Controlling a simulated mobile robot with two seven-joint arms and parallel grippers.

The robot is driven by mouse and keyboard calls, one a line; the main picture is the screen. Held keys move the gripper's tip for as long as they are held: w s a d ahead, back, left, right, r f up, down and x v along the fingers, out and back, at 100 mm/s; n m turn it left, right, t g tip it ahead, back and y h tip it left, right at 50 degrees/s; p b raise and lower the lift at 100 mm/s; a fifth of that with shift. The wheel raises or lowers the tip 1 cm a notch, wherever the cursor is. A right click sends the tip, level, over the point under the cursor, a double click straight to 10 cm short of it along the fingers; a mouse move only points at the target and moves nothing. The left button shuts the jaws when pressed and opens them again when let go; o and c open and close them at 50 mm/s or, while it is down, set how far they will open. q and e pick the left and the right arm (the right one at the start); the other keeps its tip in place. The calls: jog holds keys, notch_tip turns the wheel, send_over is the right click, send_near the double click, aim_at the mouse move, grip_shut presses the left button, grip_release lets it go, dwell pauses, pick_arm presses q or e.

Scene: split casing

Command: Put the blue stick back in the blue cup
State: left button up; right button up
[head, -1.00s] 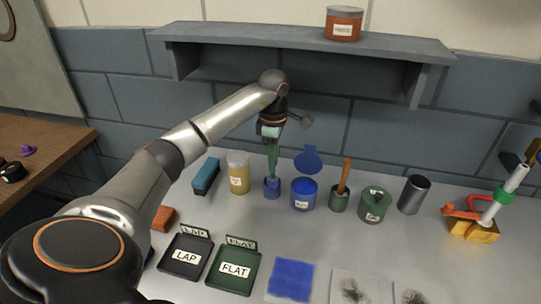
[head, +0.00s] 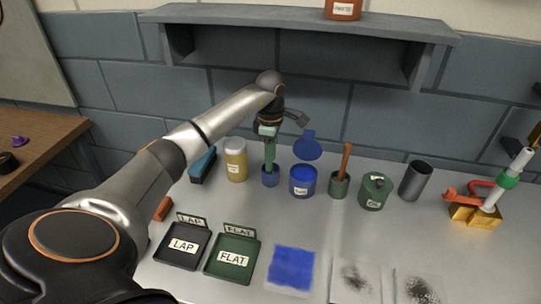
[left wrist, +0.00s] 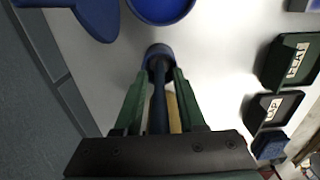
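The blue cup (head: 270,178) stands upright on the grey worktop, towards the back; its rim also shows in the left wrist view (left wrist: 159,52). The dark blue stick (left wrist: 158,105) has its far end in the cup's mouth and runs back between my fingers. My left gripper (head: 269,165) points down right above the cup. In the left wrist view its green fingers (left wrist: 162,80) stand on both sides of the stick, with a gap showing beside it, so it looks open. How deep the stick sits is hidden. My right gripper is not in view.
A blue jar (head: 302,184) with its lid raised stands close right of the cup, and a yellow jar (head: 236,172) stands to its left. A green cup with a brown stick (head: 340,187) is farther right. LAP (head: 168,258) and FLAT (head: 217,270) trays lie in front. A shelf (head: 290,20) overhangs behind.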

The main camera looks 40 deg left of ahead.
pick_arm(q)
jog(key=shift+o, duration=0.4)
notch_tip(320, 180, up, 12)
jog(key=shift+r, duration=0.25)
jog(key=shift+f, duration=0.1)
dwell(0.6)
